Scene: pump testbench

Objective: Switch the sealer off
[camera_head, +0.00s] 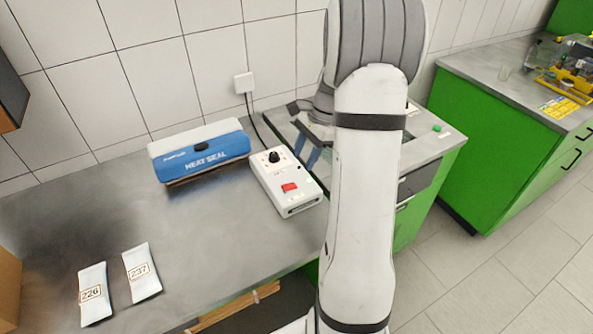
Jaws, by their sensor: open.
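The sealer (200,155) is a blue and white bar marked HEAT SEAL, standing on the grey worktop by the tiled wall. To its right lies a white control box (272,178) with a black knob (274,157) at the back and a red switch (290,187) near the front. I cannot tell the switch's position. My gripper (305,159) is open, with bluish fingers showing just right of the box's back end. My arm hides part of it. It appears apart from the box and empty.
Two white pouches, labelled 226 (94,294) and 237 (142,272), lie at the front left. A cable runs from the box to a wall socket (244,83). Another green-fronted counter (500,130) stands at the right.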

